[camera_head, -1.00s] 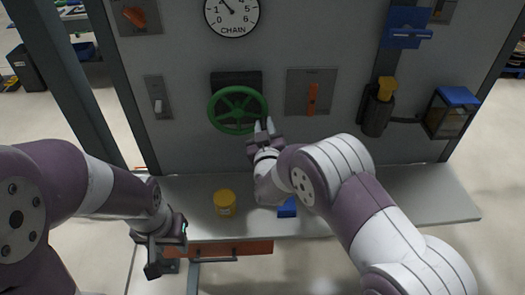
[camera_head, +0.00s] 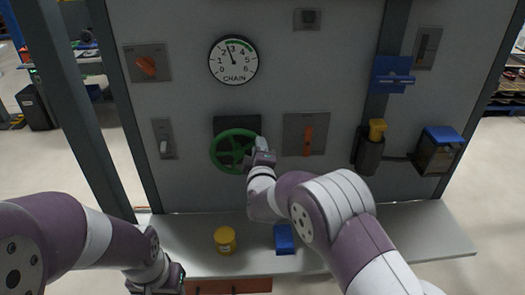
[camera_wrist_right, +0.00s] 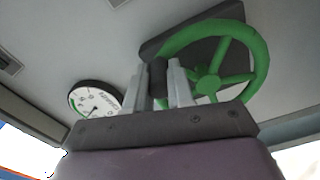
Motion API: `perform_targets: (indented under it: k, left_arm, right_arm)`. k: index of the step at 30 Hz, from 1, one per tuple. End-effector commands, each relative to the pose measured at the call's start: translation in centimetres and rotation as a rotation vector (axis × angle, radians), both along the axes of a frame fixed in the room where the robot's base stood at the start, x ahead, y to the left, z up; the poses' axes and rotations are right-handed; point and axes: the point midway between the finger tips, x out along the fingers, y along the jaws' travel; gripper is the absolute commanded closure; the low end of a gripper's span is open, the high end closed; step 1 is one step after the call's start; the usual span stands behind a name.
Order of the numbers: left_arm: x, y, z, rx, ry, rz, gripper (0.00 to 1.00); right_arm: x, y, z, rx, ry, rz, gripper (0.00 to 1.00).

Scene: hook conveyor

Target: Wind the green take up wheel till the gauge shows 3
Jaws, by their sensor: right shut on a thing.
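The green take up wheel (camera_head: 216,163) is mounted on the grey panel; it also shows in the right wrist view (camera_wrist_right: 259,48). My right gripper (camera_head: 258,150) is at the wheel's right side. In the right wrist view its two fingers (camera_wrist_right: 160,82) are shut on a dark upright knob (camera_wrist_right: 158,77) at the wheel's rim. The round CHAIN gauge (camera_head: 233,68) is above the wheel. Its needle points up and slightly left, between 2 and 3, and a green band runs along the top. My left gripper (camera_head: 158,285) is low at the bottom edge, its fingers cut off.
An orange lever (camera_head: 307,141) is right of the wheel, a toggle switch (camera_head: 164,147) left, and an orange knob (camera_head: 146,65) at upper left. A yellow can (camera_head: 225,240) and a blue block (camera_head: 284,238) are on the shelf (camera_head: 400,235). A yellow-topped holder (camera_head: 371,148) is at right.

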Motion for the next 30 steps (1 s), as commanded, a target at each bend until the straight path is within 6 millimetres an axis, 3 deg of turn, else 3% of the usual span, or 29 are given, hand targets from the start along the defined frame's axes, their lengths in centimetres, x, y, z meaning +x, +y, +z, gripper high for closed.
perform_targets:
  k: [12,30]
  left_arm:
    - [0.0,0.0,3.1,0.000,0.000,0.000,0.57]
    - [0.0,0.0,6.0,0.000,0.000,0.000,0.57]
  right_arm:
    - [0.0,2.2,2.5,-0.392,-0.017,-0.001,1.00]
    - [-0.1,4.3,3.4,-0.836,-0.033,-0.002,1.00]
